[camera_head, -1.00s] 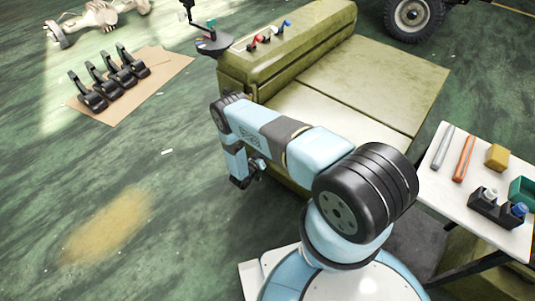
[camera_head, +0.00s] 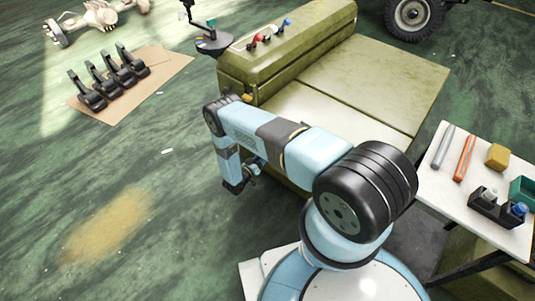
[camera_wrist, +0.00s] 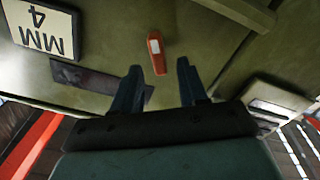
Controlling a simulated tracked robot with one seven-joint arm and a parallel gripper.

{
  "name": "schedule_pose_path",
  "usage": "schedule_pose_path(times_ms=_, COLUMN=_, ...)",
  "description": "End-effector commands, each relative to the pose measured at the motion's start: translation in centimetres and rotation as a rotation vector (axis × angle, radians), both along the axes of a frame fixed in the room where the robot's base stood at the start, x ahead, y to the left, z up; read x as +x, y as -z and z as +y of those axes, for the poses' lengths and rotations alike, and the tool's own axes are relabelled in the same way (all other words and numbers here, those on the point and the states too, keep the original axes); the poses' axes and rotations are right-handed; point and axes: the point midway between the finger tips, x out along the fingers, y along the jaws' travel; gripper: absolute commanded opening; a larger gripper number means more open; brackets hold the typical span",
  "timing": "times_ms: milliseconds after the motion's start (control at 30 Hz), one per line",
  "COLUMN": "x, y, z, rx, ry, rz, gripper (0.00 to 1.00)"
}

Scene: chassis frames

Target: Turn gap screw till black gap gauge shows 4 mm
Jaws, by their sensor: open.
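In the wrist view my gripper (camera_wrist: 160,78) is open, its two dark fingers apart with nothing visible between their tips. Just beyond the tips, on an olive-green surface, is a small orange-red piece with a pale patch (camera_wrist: 155,50); I cannot tell whether it belongs to the gap screw. A white "4 MM" plate (camera_wrist: 42,28) shows upside down at upper left. A dark flat strip (camera_wrist: 88,78) lies below it; I cannot tell whether it is the black gap gauge. In the head view my gripper (camera_head: 240,183) hangs beside the olive vehicle body (camera_head: 345,105), mostly hidden by the arm.
In the wrist view a red bar (camera_wrist: 35,145) is at lower left and a grey block (camera_wrist: 275,98) at right. In the head view a white table (camera_head: 445,178) with tools stands at right. Black pedals (camera_head: 110,75) lie on cardboard.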

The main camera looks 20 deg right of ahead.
Motion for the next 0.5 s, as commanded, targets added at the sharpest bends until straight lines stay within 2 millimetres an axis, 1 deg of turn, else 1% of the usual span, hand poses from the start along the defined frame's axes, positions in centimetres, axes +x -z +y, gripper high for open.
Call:
schedule_pose_path(times_ms=33, x=-0.6, y=0.0, z=0.9, rx=0.0, ry=-0.003, rz=0.001, gripper=0.43)
schedule_pose_path(times_ms=200, x=-2.6, y=0.1, z=3.7, rx=0.0, ry=-0.002, rz=0.001, gripper=0.43)
schedule_pose_path(times_ms=400, x=-4.3, y=0.1, z=6.3, rx=0.0, ry=-0.001, rz=0.001, gripper=0.43)
schedule_pose_path(times_ms=500, x=-4.9, y=0.1, z=7.0, rx=-0.001, ry=0.001, rz=0.001, gripper=0.43)
